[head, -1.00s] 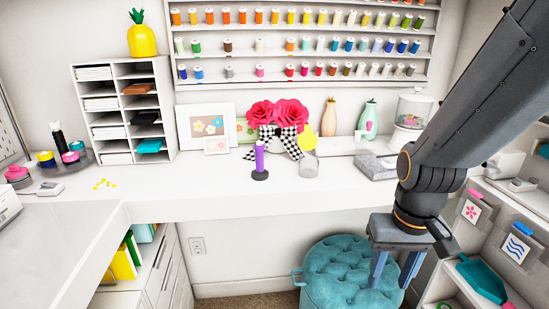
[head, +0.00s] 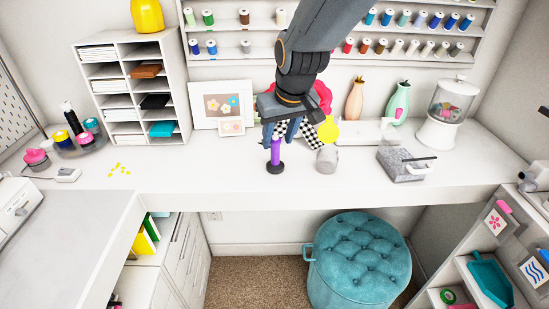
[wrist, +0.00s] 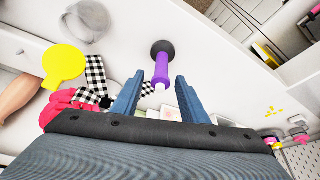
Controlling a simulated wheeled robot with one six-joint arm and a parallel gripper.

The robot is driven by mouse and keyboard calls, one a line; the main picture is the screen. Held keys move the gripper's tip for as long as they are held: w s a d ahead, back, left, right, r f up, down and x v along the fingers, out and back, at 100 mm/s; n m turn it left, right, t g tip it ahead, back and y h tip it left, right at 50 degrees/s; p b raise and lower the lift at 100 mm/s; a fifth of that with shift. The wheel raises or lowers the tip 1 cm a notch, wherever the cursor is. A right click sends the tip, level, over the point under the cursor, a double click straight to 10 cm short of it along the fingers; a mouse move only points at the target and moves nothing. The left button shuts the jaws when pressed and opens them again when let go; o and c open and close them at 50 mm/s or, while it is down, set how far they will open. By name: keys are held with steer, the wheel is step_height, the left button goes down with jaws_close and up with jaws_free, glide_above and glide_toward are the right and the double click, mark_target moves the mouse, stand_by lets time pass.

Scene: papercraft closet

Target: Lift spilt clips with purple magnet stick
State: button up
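The purple magnet stick (head: 276,152) stands upright on its round black base on the white desk. It also shows in the wrist view (wrist: 161,70), its pale tip between my two blue fingers. My gripper (head: 281,136) is open and points down at the top of the stick, with a finger to either side in the picture; in the wrist view (wrist: 157,88) clear gaps show beside the stick. I cannot tell contact. The spilt clips (head: 119,169), small and yellow, lie on the desk at the left; they also show in the wrist view (wrist: 273,112).
A clear jar (head: 327,159) with a yellow round top (head: 328,130) stands close right of the stick. Pink flowers (head: 322,95) with a checkered bow are behind my gripper. A white shelf unit (head: 127,90) stands at the back left. The desk between stick and clips is clear.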

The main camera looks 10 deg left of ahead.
mark_target(275, 149)
steer(key=shift+s+p+x, duration=0.2)
steer(key=shift+p+x, duration=0.9)
steer(key=shift+x, duration=1.55)
steer(key=shift+f, duration=0.1)
jaws_close()
